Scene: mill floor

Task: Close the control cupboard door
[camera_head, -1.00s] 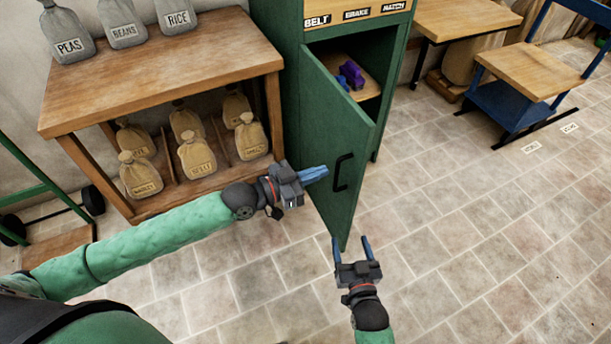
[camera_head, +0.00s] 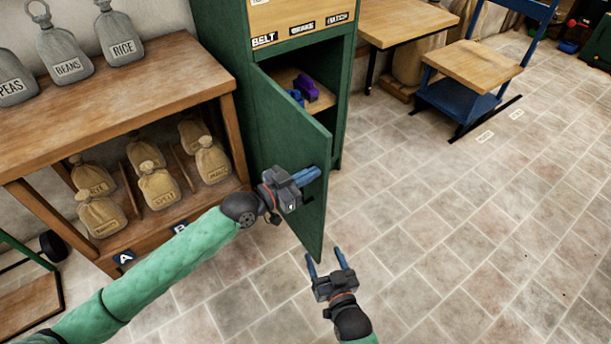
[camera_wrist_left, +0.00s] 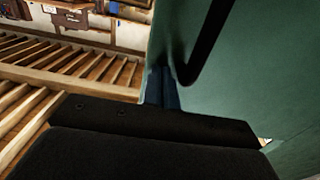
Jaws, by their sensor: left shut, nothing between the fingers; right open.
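The green control cupboard (camera_head: 222,60) stands at the top middle of the head view. Its door (camera_head: 285,125) hangs open toward me, and the opening shows a shelf with blue and purple items. My left gripper (camera_head: 308,176) is shut and empty, its blue fingers at the outer face of the door, in front of the dark handle and hiding most of it. In the left wrist view the fingers (camera_wrist_left: 161,87) are beside the green door (camera_wrist_left: 255,80) and the black handle (camera_wrist_left: 203,45); I cannot tell whether they touch. My right gripper (camera_head: 325,262) is open and empty below the door's lower corner.
A wooden shelf unit (camera_head: 120,90) with grey and tan sacks stands left of the cupboard. A wooden bench (camera_head: 405,22) and a blue-framed seat (camera_head: 470,68) are at the right. The tiled floor (camera_head: 450,220) at the right is clear.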

